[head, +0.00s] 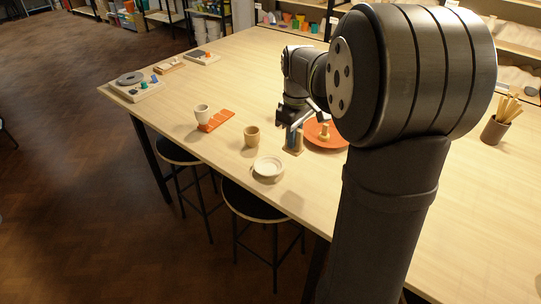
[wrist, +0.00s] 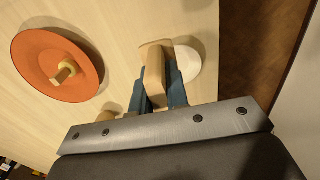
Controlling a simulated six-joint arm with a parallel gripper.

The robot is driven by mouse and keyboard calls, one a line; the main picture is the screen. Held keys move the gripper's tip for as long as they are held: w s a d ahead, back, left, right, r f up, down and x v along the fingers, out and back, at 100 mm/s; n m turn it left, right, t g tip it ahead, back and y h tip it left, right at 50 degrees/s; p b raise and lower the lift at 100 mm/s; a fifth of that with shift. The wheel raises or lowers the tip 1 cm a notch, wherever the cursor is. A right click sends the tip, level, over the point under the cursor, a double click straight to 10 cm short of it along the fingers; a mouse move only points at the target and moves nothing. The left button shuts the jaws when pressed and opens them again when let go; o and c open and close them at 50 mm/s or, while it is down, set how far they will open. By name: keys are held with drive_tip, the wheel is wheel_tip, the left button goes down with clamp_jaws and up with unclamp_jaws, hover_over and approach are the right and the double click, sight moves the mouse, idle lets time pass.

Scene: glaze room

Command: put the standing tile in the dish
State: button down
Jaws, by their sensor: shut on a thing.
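In the wrist view my gripper (wrist: 158,92) has its blue fingers closed on a tan, upright slab, the standing tile (wrist: 153,72). In the head view my gripper (head: 293,136) is low over the table, with the tile's tan lower part (head: 292,150) under the fingers. I cannot tell whether the tile touches the table. A small white dish (head: 268,167) lies in front and to the left of the gripper; it shows beside the tile in the wrist view (wrist: 189,64), partly hidden by it. The visible part of the dish looks empty.
An orange round plate (head: 313,128) with a tan knobbed piece (head: 324,131) on it lies right of my gripper. A tan cup (head: 251,136), a white cup (head: 202,112) and an orange slotted piece (head: 217,121) stand to the left. The table's front edge is near the dish.

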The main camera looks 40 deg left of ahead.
drive_tip(key=shift+s+a+f, duration=0.35)
drive_tip(key=shift+a+f, duration=0.8)
drive_tip(key=shift+f, duration=0.25)
drive_tip(key=shift+s+a+f, duration=0.4)
drive_tip(key=shift+a+f, duration=0.7)
drive_tip(key=shift+f, duration=0.25)
drive_tip(key=shift+s+a+f, duration=0.35)
drive_tip(key=shift+a+f, duration=0.8)
drive_tip(key=shift+f, duration=0.25)
drive_tip(key=shift+f, duration=0.2)
drive_tip(key=c, duration=1.4)
unclamp_jaws()
drive_tip(key=shift+r, duration=0.1)
wheel_tip(320, 180, up, 12)
drive_tip(key=shift+r, duration=0.15)
